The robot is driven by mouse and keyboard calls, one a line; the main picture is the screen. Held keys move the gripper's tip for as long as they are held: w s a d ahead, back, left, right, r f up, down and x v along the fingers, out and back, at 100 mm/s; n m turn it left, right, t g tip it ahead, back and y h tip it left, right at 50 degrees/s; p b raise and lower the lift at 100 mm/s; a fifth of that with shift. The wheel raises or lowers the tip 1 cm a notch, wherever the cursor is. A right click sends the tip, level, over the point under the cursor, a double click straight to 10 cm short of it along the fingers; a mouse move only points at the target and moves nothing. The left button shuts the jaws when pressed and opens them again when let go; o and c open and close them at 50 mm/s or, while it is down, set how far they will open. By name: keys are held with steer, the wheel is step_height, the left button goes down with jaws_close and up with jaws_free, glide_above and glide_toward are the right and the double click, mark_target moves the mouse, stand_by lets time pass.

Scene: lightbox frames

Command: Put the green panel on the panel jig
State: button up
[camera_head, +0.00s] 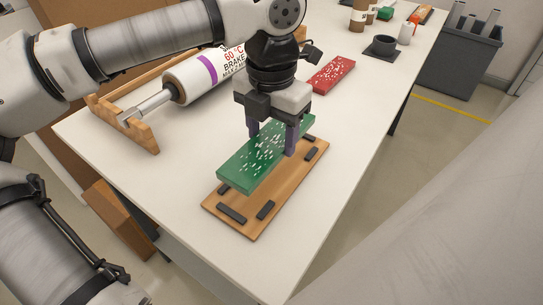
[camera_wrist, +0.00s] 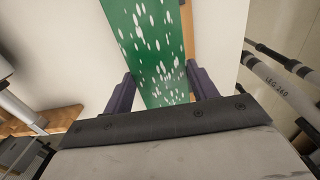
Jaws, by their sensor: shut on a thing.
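The green panel (camera_head: 262,155), flecked with white, is held between the two fingers of my gripper (camera_head: 271,140), which is shut on it. In the head view the panel is over the panel jig (camera_head: 264,208), a wooden board with several dark blocks near its corners. The panel covers much of the jig, and I cannot tell whether they touch. In the wrist view the panel (camera_wrist: 155,40) runs up and away between the fingers (camera_wrist: 160,95), with a strip of the wooden jig (camera_wrist: 187,35) along its right side.
A red panel (camera_head: 333,75) with white flecks lies behind my gripper. A white roller (camera_head: 200,78) rests on a wooden stand (camera_head: 127,125) at the left. A dark cup (camera_head: 383,46) and bottles stand at the far end. The white table (camera_head: 350,120) is clear right of the jig.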

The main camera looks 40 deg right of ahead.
steer(key=shift+f, duration=3.05)
steer(key=shift+f, duration=0.1)
steer(key=shift+f+b, duration=0.15)
steer(key=shift+b, duration=0.15)
steer(key=o, duration=1.1)
steer(key=shift+r, duration=0.25)
